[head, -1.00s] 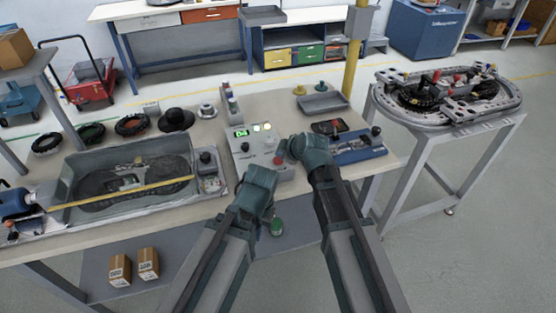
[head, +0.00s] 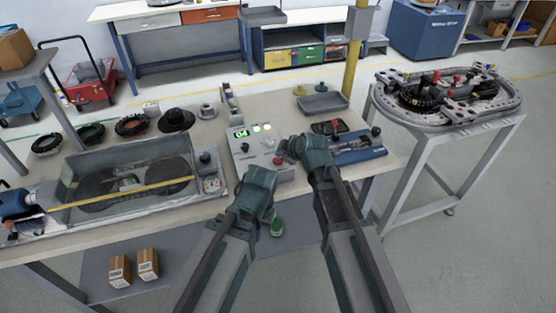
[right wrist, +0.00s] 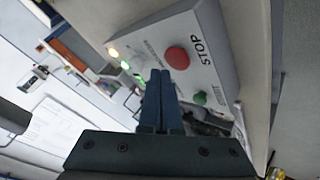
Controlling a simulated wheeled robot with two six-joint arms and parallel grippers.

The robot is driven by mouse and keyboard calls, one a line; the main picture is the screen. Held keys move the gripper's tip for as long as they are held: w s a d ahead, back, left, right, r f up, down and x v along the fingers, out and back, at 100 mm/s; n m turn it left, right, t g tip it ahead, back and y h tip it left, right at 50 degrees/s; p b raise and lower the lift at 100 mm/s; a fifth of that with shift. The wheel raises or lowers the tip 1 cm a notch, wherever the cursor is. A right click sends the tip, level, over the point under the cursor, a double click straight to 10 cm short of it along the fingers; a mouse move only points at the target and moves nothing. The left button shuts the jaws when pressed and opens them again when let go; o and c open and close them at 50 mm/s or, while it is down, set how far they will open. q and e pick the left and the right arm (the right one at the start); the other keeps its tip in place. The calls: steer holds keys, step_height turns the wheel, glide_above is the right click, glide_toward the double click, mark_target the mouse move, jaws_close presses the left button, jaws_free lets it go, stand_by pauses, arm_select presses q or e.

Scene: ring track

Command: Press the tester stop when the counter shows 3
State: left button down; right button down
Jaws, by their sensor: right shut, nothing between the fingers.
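The tester (head: 249,152) is a light grey box at the middle of the bench. Its green counter display (head: 241,133) is small and seems to read 04. The round red stop button (right wrist: 177,58) shows beside the word STOP in the right wrist view, and near the box's front edge in the head view (head: 278,160). A green start button (right wrist: 200,98) is next to it. My right gripper (right wrist: 160,74) is shut and empty, its tips close to the stop button; I cannot tell any contact. My left gripper (head: 265,177) is in front of the tester, its fingers hidden.
A grey tray with a track (head: 72,178) lies left of the tester. A blue fixture (head: 360,150) and a grey tray (head: 325,104) are to its right. Black rings (head: 90,133) lie at the back left. A ring track (head: 495,105) stands on a separate stand at right.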

mark_target(281, 162)
steer(key=shift+f, duration=0.1)
stand_by(0.5)
steer(key=shift+f+b, duration=0.35)
steer(key=shift+b, duration=0.05)
steer(key=shift+f+b, duration=0.55)
stand_by(0.6)
steer(key=shift+r, duration=0.15)
steer(key=shift+r+p, duration=0.85)
steer(key=shift+p, duration=0.15)
step_height(281, 162, up, 5)
steer(key=p, duration=0.5)
steer(key=shift+r, duration=0.1)
